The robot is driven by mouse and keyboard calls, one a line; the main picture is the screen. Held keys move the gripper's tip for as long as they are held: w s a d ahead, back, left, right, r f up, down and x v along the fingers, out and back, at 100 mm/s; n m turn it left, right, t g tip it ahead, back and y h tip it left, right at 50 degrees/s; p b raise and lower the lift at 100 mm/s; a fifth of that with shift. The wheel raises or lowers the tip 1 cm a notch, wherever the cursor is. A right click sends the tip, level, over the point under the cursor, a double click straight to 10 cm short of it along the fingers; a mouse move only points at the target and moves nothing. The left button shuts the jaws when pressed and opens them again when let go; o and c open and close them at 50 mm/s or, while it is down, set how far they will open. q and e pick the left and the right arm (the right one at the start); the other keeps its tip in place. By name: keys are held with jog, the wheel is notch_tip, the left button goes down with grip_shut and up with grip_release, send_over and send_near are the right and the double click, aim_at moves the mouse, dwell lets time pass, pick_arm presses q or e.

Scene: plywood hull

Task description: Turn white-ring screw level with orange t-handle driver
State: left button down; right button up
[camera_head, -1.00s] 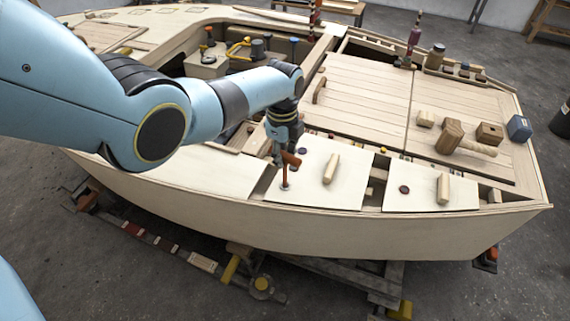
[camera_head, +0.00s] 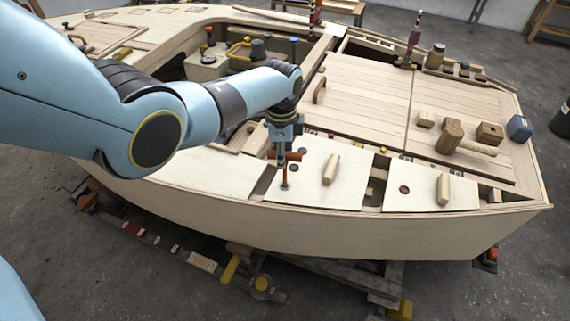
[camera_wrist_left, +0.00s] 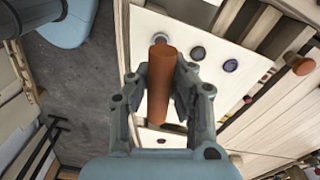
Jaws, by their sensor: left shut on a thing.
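My left gripper (camera_head: 284,152) is shut on the orange t-handle driver (camera_head: 293,156), above the pale panel (camera_head: 318,192) at the hull's near edge. The driver stands upright, its shaft down on the panel near its left edge. A small pale ring shows at its tip, the white-ring screw (camera_head: 285,187); the driver covers most of it. In the left wrist view the fingers (camera_wrist_left: 162,95) lie on both sides of the orange handle (camera_wrist_left: 160,75). A pale ring (camera_wrist_left: 158,38) shows just beyond the handle's end. How high the screw sits cannot be told. My right gripper is not in view.
A wooden grip (camera_head: 331,169) stands on the same panel, right of the driver. A second panel (camera_head: 420,200) bears a dark round fitting (camera_head: 404,190) and another grip (camera_head: 443,188). A mallet (camera_head: 462,143) and blocks lie on the deck. Open gaps border the panels.

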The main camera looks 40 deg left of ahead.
pick_arm(q)
jog(key=shift+r, duration=0.4)
jog(key=m, duration=0.6)
jog(key=shift+w+m, duration=0.25)
jog(key=shift+m, duration=0.05)
jog(key=m, duration=0.3)
jog(key=shift+m, duration=0.3)
jog(key=m, duration=0.4)
jog(key=shift+w+m, duration=0.2)
jog(key=shift+m, duration=0.2)
